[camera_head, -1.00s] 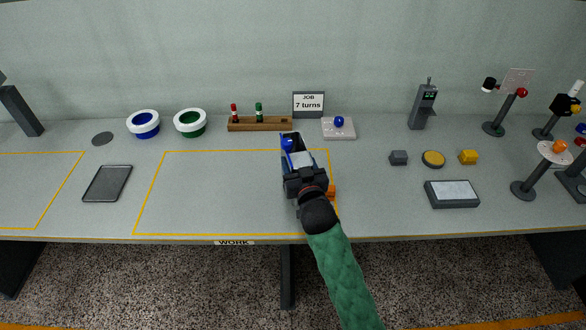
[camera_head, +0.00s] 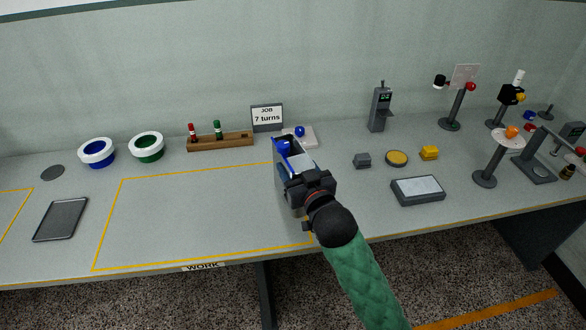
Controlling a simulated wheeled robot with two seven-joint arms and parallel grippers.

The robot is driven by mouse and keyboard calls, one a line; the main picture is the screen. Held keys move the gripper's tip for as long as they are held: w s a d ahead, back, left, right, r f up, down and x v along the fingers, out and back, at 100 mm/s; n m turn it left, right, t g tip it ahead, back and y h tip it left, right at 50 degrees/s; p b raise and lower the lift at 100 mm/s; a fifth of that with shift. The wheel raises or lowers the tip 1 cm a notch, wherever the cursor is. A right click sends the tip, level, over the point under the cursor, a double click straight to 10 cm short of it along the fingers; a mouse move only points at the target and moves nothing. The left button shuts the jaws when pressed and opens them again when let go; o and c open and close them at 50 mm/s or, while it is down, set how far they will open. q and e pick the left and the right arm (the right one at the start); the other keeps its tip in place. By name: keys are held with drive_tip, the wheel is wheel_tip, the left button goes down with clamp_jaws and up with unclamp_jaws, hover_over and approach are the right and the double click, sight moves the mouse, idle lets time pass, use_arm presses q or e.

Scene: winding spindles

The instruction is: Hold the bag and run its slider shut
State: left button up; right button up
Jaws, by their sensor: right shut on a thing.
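My right gripper (camera_head: 287,155) reaches in from the bottom right, over the right side of the marked work area. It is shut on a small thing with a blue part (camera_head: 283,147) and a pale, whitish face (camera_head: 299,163). The gripper's dark body hides much of it, so I cannot tell whether it is the bag. No slider can be made out. My left gripper is not in view.
The yellow-outlined work area (camera_head: 180,218) is clear left of my arm. Behind stand two ring-shaped dishes (camera_head: 97,153), a wooden rack (camera_head: 220,142) and a job sign (camera_head: 267,117). Small blocks, a grey box (camera_head: 417,190) and several stands (camera_head: 485,179) fill the right side.

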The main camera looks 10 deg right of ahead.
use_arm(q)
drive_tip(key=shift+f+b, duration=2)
use_arm(e)
drive_tip(key=w+a+f, duration=0.6)
drive_tip(key=a+f, duration=0.3)
drive_tip(key=a, duration=0.1)
drive_tip(key=shift+f, duration=0.4)
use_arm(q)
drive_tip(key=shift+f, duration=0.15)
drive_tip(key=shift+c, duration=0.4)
use_arm(e)
drive_tip(key=shift+w+f, duration=0.1)
drive_tip(key=shift+f, duration=0.5)
